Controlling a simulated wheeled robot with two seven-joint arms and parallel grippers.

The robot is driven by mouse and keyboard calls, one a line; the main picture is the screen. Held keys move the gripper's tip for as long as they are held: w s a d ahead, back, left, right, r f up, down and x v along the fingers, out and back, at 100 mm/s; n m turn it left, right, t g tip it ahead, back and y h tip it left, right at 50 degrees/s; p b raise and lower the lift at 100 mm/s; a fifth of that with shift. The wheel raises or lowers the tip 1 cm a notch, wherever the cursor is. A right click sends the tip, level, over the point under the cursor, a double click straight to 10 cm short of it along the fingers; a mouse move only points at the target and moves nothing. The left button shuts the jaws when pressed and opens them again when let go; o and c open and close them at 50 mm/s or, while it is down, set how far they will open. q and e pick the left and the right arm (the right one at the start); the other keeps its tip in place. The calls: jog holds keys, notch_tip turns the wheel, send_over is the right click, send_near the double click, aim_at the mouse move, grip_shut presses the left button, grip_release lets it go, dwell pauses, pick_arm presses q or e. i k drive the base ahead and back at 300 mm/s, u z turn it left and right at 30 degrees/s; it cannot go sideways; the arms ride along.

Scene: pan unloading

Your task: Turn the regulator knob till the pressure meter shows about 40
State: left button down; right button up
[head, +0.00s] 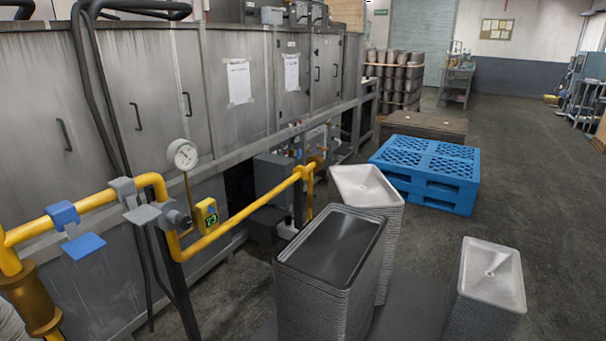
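The pressure meter (183,154) is a round white dial on a thin brass stem above the yellow pipe, left of centre. Its needle and numbers are too small to read. Below it, a dark grey round part (179,219) sits on the pipe beside grey blocks; it may be the regulator knob, but I cannot tell for sure. A blue lever handle (84,246) and a blue block (63,214) sit on the pipe further left. Neither of my grippers shows in the head view, so nothing is seen touching the meter or the pipe fittings.
The yellow pipe (240,216) runs along a grey metal cabinet (150,90). A small yellow box (207,215) with a green face is beside the grey part. Tray stacks (330,250) stand right of the pipe. A blue pallet (428,170) lies behind, with open floor to its right.

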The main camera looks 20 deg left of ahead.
aim_at(183, 221)
jog(key=u, duration=1.65)
